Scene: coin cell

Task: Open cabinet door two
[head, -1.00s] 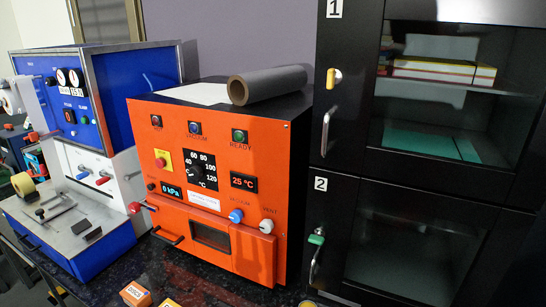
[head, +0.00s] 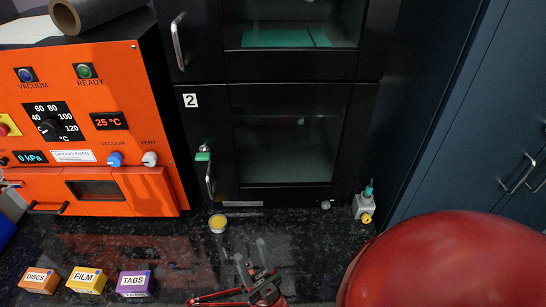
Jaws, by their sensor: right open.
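Cabinet door two (head: 215,135), black with a glass window, is shut in the lower part of the black cabinet, under a white label "2" (head: 190,100). Its metal handle (head: 209,181) stands upright near the left edge. A green latch knob (head: 203,155) sits just above the handle. My right gripper (head: 252,262) is low in the head view, in front of and below the door, open and apart from the handle. It is small and partly cut off by the bottom edge. My left gripper is not in view.
An orange oven (head: 150,190) stands left of the cabinet. DISCS (head: 38,281), FILM (head: 86,281) and TABS (head: 134,284) boxes are at front left.

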